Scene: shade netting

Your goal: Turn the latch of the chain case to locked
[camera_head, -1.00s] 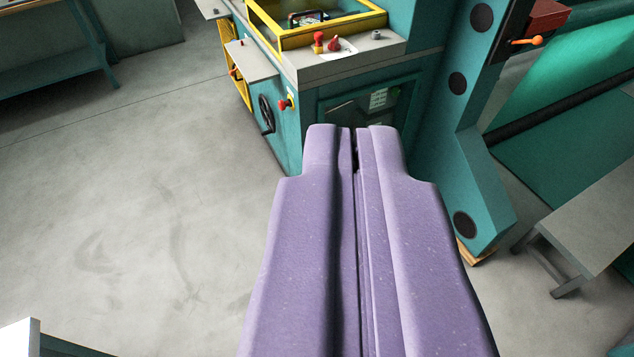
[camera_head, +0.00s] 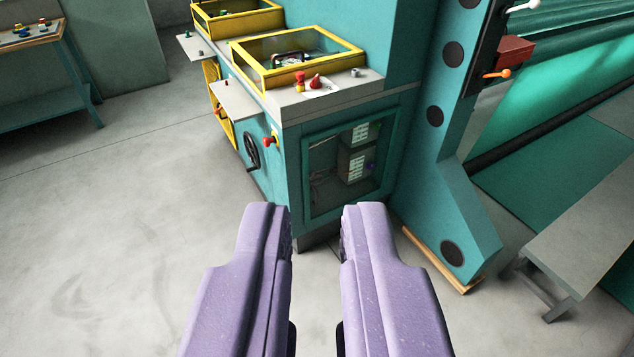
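My gripper (camera_head: 316,222) is in the lower middle, its two purple fingers apart with bare floor showing between them. It is open and empty, and it touches nothing that I can see. Beyond it stands a teal machine cabinet (camera_head: 292,180) with a windowed front panel (camera_head: 335,185). An orange-ended lever (camera_head: 497,74) is on the upright frame at the upper right. I cannot tell which part is the chain case or its latch.
Yellow-framed trays (camera_head: 265,75) and a red-handled control (camera_head: 315,82) are on the cabinet top. A small grey shelf (camera_head: 237,100) juts out left. A teal upright (camera_head: 440,165) and a grey bench (camera_head: 585,225) stand at the right. The floor (camera_head: 110,220) at left is clear.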

